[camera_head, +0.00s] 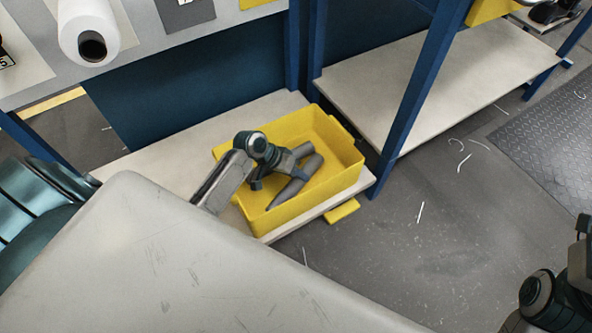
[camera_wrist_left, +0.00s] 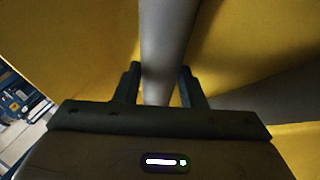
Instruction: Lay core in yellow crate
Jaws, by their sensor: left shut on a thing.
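The yellow crate (camera_head: 347,165) sits on a low pale shelf in the head view. My left gripper (camera_head: 298,169) reaches down inside it. In the left wrist view its two fingers (camera_wrist_left: 160,88) are shut on a smooth grey core (camera_wrist_left: 167,40), with one finger on each side. The yellow crate wall (camera_wrist_left: 80,40) fills much of that view. A second grey core (camera_wrist_left: 275,97) lies beside the held one, toward the right. In the head view the grey cores (camera_head: 286,194) are partly hidden by my gripper. My right gripper is out of view, with only part of that arm at the lower right.
A pale scratched surface fills the lower left foreground. Blue posts (camera_head: 414,85) stand beside the shelf. A white roll (camera_head: 88,30) hangs at the upper left. Another pale low shelf (camera_head: 450,75) to the right is empty. The grey floor has scattered thread scraps.

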